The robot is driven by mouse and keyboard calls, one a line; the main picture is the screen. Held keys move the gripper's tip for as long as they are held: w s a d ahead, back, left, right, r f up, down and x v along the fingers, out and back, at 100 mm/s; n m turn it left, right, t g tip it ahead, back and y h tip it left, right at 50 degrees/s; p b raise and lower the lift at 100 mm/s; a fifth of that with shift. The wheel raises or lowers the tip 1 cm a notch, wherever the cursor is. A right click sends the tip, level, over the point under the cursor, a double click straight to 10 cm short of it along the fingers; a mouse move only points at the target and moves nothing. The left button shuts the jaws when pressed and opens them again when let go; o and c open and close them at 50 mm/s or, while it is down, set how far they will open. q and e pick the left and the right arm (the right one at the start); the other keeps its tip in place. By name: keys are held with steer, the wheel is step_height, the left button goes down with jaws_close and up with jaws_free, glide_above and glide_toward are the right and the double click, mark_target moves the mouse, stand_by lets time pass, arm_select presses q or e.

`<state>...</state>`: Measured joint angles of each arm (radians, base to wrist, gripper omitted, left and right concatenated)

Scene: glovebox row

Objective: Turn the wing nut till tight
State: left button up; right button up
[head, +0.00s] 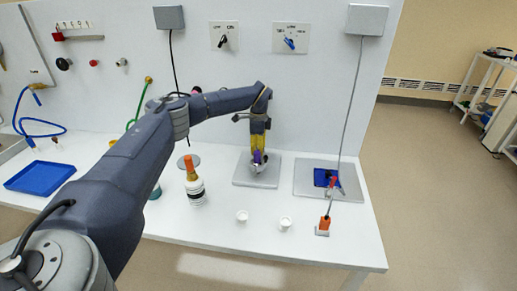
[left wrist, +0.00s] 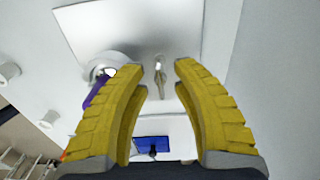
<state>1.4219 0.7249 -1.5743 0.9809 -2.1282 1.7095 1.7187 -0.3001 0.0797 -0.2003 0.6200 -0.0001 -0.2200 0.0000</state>
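My left gripper (head: 258,160) points down over a grey plate (head: 243,181) in the head view. In the left wrist view the gripper (left wrist: 160,68) is open, its yellow fingers apart. A small metal piece (left wrist: 160,75), which looks like a stud or wing nut, shows between the fingertips; I cannot tell its exact shape or whether a finger touches it. A purple part (left wrist: 97,92) with a pale round fitting (left wrist: 112,62) is beside the left finger. The plate also shows in the wrist view (left wrist: 120,25). My right gripper is not in view.
A second grey plate (head: 305,187) with a blue block (head: 322,177) is to the right. A bottle (head: 194,183) stands to the left. Two small white cups (head: 285,222) and an orange-based item (head: 323,226) are in front. A blue tray (head: 40,178) lies far left.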

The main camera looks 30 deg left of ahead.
arm_select(q)
steer(key=shift+c, duration=0.6)
jaws_close()
